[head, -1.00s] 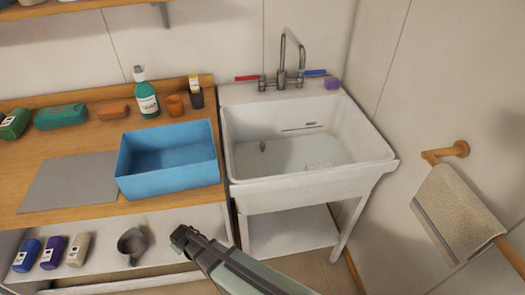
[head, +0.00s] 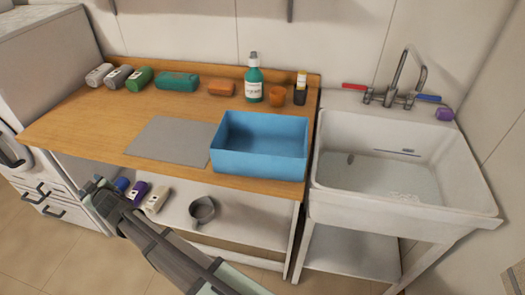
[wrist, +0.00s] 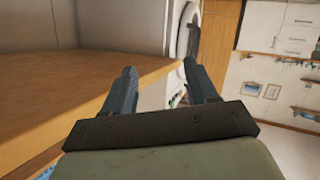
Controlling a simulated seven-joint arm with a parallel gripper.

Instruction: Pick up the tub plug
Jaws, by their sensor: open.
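I cannot make out a tub plug for certain. My gripper (head: 95,186) is in front of the left part of the counter, far to the left of the sink. In the wrist view my gripper (wrist: 159,76) is open, with nothing between its two fingers, beside the wooden counter edge (wrist: 95,108).
A blue bin (head: 258,166) and a grey mat (head: 160,143) lie on the wooden counter (head: 75,125). Bottles, a cup and several packs line its back. A grey mug (head: 202,210) stands on the lower shelf. White drawers (head: 50,205) stand at left. Open floor lies in front.

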